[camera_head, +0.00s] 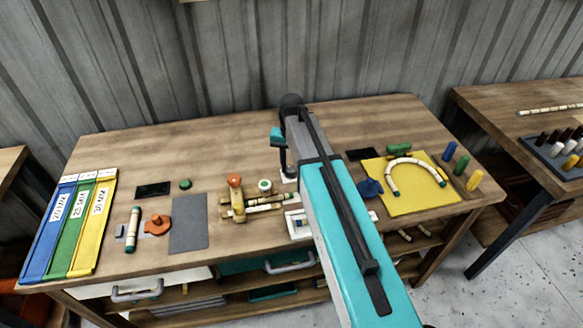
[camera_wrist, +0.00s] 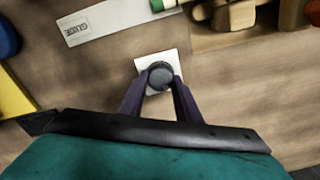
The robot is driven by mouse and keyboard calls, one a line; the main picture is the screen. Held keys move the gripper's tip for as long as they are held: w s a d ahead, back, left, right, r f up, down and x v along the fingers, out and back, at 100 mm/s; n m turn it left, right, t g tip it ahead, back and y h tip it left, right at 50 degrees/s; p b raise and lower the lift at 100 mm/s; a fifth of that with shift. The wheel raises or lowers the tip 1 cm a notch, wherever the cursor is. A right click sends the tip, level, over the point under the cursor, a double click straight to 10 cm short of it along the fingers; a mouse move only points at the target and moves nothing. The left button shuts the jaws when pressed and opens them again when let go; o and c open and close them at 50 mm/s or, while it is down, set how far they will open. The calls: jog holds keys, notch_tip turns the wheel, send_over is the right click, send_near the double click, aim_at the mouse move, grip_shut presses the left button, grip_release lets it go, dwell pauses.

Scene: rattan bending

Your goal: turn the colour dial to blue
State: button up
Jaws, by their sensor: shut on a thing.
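The colour dial is a dark round knob (camera_wrist: 160,74) on a small white square plate (camera_wrist: 148,61), seen in the wrist view. My gripper (camera_wrist: 160,84) is shut on the knob, with one dark finger on each side of it. In the head view my gripper (camera_head: 288,168) points down at the same white plate (camera_head: 289,179) on the wooden table. My arm hides part of that area. No blue marking or pointer on the dial can be made out.
A wooden jig (camera_head: 236,203) with a green-ended rod stands left of the dial. A white guide strip (camera_wrist: 115,18) lies near the dial. A yellow mat (camera_head: 405,200) with a bent cane lies at the right. Blue, green and yellow trays (camera_head: 47,238) lie far left.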

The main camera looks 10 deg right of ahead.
aim_at(290, 168)
jog(key=n, duration=0.3)
jog(key=shift+a+n, duration=0.1)
jog(key=shift+n, duration=0.2)
jog(key=shift+n+b, duration=0.45)
jog(key=shift+n, duration=1.55)
jog(key=o, duration=1.1)
jog(key=shift+c, duration=0.2)
jog(key=shift+r, duration=0.1)
notch_tip(290, 168, up, 14)
jog(key=b, duration=0.3)
jog(key=shift+f, duration=0.2)
